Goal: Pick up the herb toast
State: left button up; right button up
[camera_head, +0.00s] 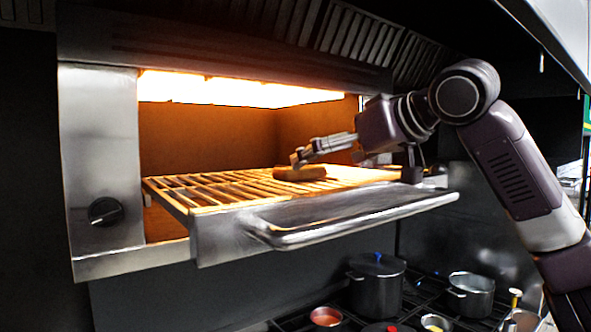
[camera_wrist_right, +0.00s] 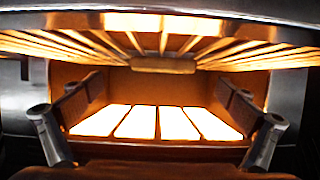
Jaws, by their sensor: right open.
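The herb toast (camera_head: 300,174) is a brown slab lying flat on the wire rack (camera_head: 220,190) of a glowing grill. In the right wrist view the toast (camera_wrist_right: 163,65) shows as a thin edge, centred sideways between the two fingers. My right gripper (camera_head: 299,157) reaches in from the right, with its fingertips close to the toast, appearing just above it. In the wrist view the right gripper (camera_wrist_right: 158,118) is open with its fingers wide apart and nothing between them. I cannot tell whether a fingertip touches the toast. My left gripper is out of view.
Bright heating panels (camera_head: 235,90) glow above the rack inside the steel housing. A metal handle (camera_head: 350,218) runs along the rack's front. Below are a dark lidded pot (camera_head: 377,285), an open pot (camera_head: 470,296) and small containers on the stove. The rack's left part is bare.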

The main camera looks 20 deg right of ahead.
aim_at(308, 169)
jog(key=shift+w+a+p, duration=0.2)
jog(key=shift+a+p, duration=0.05)
jog(key=shift+p, duration=0.45)
jog(key=shift+p+x, duration=0.5)
jog(key=shift+x, duration=0.35)
jog(key=p+x, duration=0.1)
jog(key=x, duration=0.2)
jog(key=shift+w+a, duration=0.2)
jog(key=shift+w+f, duration=0.15)
jog(key=shift+f, duration=0.05)
jog(key=shift+s+d+r, duration=0.1)
jog(key=shift+s, duration=0.1)
jog(key=c, duration=0.3)
jog(key=shift+w, duration=0.1)
jog(key=c, duration=1)
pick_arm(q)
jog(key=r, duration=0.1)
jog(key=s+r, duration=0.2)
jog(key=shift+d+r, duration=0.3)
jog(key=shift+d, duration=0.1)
pick_arm(e)
jog(key=shift+c, duration=0.3)
